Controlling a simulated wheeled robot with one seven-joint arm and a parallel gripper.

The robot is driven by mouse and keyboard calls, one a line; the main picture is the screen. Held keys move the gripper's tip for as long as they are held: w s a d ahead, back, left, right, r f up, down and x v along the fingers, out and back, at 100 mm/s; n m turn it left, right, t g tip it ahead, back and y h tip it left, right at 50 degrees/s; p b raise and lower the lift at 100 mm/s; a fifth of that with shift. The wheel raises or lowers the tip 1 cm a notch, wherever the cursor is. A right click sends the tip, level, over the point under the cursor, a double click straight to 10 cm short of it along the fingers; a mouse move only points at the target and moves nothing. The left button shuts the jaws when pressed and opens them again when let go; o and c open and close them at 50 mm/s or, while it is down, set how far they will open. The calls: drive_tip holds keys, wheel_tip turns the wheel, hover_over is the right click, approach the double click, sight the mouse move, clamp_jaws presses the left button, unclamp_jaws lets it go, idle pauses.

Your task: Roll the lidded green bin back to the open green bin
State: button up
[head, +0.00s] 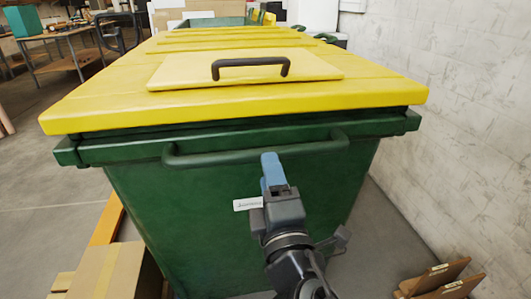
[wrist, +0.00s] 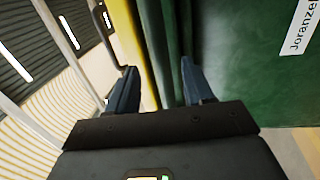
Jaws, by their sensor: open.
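The lidded green bin (head: 230,220) stands upright close in front of me, its yellow lid (head: 380,85) shut. A green bar handle (head: 205,158) runs along its near side below the rim. My gripper (head: 272,170) is open at the middle of this bar, and its blue fingers overlap it in the head view. In the wrist view, my gripper (wrist: 158,85) has its fingers apart with green bin parts, apparently the bar, between them. I cannot tell whether they touch it. Behind the lid, a green edge (head: 222,22) shows, possibly the open green bin, mostly hidden.
A pale wall (head: 460,110) stands close along the bin's right side. A cardboard box (head: 110,270) is on the floor at the lower left, and brown wooden pieces (head: 440,278) lie at the lower right. A workbench (head: 60,50) stands far left, with open floor before it.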

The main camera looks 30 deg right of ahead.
drive_tip(key=p+x, duration=0.1)
drive_tip(key=x, duration=0.5)
drive_tip(key=shift+p, duration=0.3)
clamp_jaws()
